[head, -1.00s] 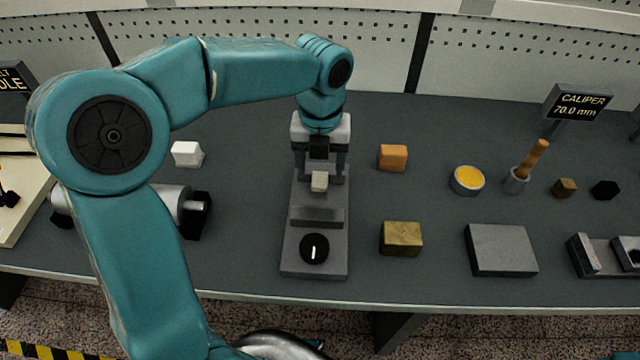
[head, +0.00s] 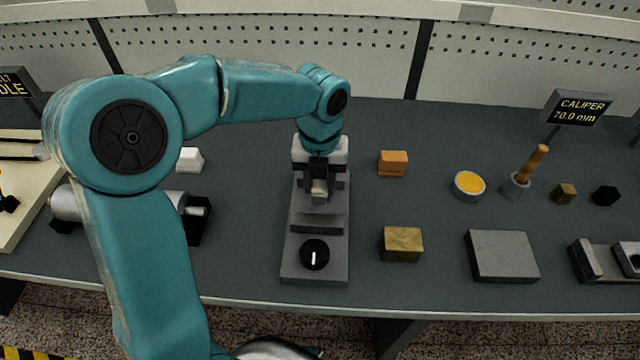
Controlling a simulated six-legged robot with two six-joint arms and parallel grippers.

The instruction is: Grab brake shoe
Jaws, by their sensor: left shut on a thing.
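My left gripper (head: 319,191) reaches down from above over the grey fixture (head: 320,268) in the middle of the bench. Its fingers are shut on a small pale beige block, the likely brake shoe (head: 319,186), at the fixture's back part. The fingers and wrist hide part of the block, and I cannot tell whether it still touches the fixture. The fixture has a raised grey bar and a black knob (head: 314,254) with a white mark at its front. My right gripper is not in view.
Right of the fixture stand an orange block (head: 393,163), a brass block (head: 402,244), a yellow-filled dish (head: 468,185), a wooden-handled brush (head: 530,166) and a grey plate (head: 502,256). A white block (head: 190,160) and a metal roller (head: 180,202) lie left, near my arm.

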